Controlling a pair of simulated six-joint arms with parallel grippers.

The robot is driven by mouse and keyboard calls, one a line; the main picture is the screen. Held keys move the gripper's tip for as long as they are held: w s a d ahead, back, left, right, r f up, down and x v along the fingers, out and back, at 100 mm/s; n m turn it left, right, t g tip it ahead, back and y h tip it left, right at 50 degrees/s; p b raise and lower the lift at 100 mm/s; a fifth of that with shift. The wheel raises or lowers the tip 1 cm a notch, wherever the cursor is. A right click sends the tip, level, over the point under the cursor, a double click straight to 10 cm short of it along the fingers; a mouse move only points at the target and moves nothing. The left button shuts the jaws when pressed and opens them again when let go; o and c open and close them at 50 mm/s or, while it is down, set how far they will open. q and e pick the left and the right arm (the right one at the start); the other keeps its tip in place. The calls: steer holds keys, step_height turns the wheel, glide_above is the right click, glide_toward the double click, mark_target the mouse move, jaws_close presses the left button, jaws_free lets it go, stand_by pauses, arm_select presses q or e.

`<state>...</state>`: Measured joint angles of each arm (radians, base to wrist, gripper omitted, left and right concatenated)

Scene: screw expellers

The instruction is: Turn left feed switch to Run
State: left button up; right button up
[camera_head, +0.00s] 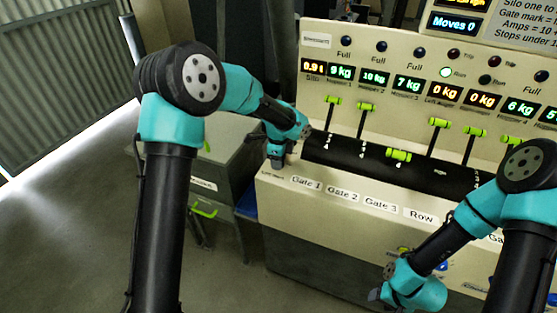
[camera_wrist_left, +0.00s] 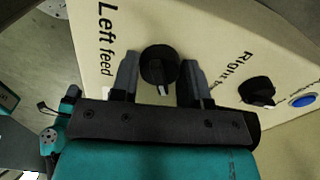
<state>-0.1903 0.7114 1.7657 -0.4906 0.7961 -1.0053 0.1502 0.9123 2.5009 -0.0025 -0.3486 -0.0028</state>
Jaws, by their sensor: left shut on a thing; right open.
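The left feed switch (camera_wrist_left: 158,66) is a round black knob with a pale pointer mark, beside the printed words "Left feed" on a cream panel. In the left wrist view my left gripper (camera_wrist_left: 160,78) has one finger on each side of it and is shut on it. The pointer mark faces down toward the gripper. In the head view my left gripper (camera_head: 277,160) is at the left end of the console, and the switch is hidden there. My right gripper (camera_head: 380,297) is open, low before the console at the bottom of the picture.
A second black knob (camera_wrist_left: 257,91) and a blue button (camera_wrist_left: 302,101) are to the right on the same panel. The console (camera_head: 330,205) has several green-handled levers, such as one lever (camera_head: 332,100), and lit readouts. Open floor lies left.

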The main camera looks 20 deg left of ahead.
stand_by(0.4)
arm_select(q)
steer(key=o, duration=0.9)
step_height(320, 180, up, 17)
steer(key=shift+r, duration=0.2)
stand_by(0.4)
